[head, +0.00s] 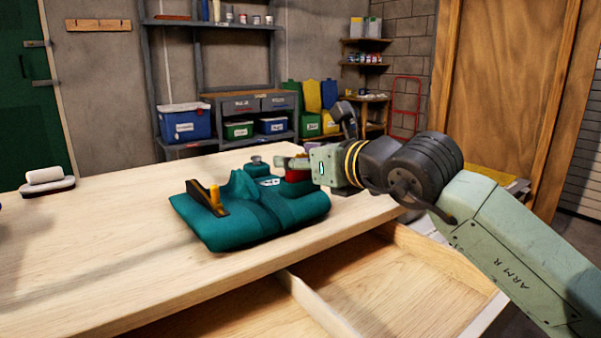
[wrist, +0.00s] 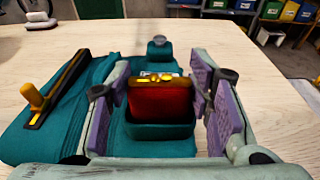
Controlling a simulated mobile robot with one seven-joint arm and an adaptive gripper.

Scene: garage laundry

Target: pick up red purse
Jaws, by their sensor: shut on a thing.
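The red purse (wrist: 160,100), with a gold clasp on top, stands upright between the purple-padded fingers of my gripper (wrist: 160,95) in the wrist view. Its lower part sits behind the rim of a small teal box-like holder (wrist: 160,131). My gripper is shut on the purse; its pads flank it left and right. In the head view, my gripper (head: 292,164) reaches in from the right over the table, and a small part of the red purse (head: 297,175) shows beneath it. The purse's underside is hidden.
A teal cloth-like form (head: 250,215) lies on the wooden table (head: 120,240), bearing a black bar with a yellow knob (head: 214,193). A white roll on a dark base (head: 46,180) is at far left. An open drawer (head: 380,285) juts out in front.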

